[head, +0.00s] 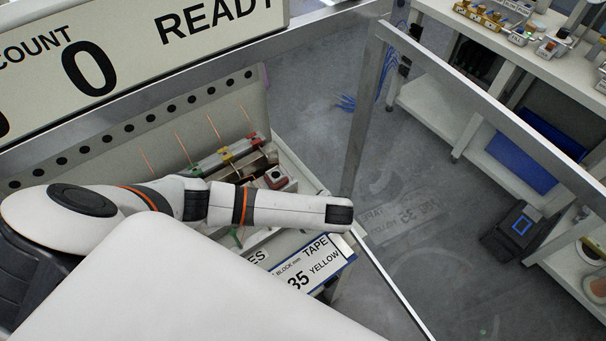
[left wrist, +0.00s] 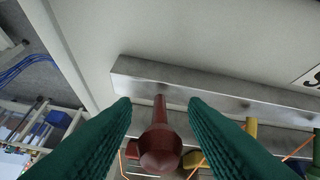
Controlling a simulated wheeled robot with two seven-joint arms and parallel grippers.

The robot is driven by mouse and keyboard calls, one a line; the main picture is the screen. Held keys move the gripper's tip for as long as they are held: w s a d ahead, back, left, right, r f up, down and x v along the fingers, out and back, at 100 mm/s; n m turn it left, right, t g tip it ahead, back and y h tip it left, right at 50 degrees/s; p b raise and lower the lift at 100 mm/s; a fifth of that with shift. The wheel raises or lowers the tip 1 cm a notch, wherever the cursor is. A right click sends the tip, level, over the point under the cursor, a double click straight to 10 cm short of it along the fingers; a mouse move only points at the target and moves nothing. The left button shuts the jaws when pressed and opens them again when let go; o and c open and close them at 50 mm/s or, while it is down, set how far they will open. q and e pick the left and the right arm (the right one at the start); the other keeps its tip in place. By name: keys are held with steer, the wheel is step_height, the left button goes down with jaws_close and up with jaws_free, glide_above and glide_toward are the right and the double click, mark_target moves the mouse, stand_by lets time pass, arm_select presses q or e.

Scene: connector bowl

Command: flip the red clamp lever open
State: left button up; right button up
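In the left wrist view, the dark red clamp lever (left wrist: 160,146) points toward the camera, its rounded knob nearest and its thin stem at a metal bar (left wrist: 215,93). My left gripper (left wrist: 160,103) has its two green fingers on either side of the lever. The fingers are apart, with a visible gap on each side of the red knob, so it is open around the lever and not closed on it. In the head view my left arm crosses the bench and hides the fingers. A small red part (head: 248,137) shows on the rail there. My right gripper is not in view.
A yellow part (left wrist: 251,128) stands right of the red lever in the left wrist view. In the head view, a grey perforated panel rises behind the rail, and a label plate (head: 318,262) reading "TAPE" and "YELLOW" is at the front. Open floor lies to the right.

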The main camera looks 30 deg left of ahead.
arm_select(q)
steer(key=p+v, duration=0.1)
steer(key=v, duration=1.1)
steer(key=shift+s, duration=0.1)
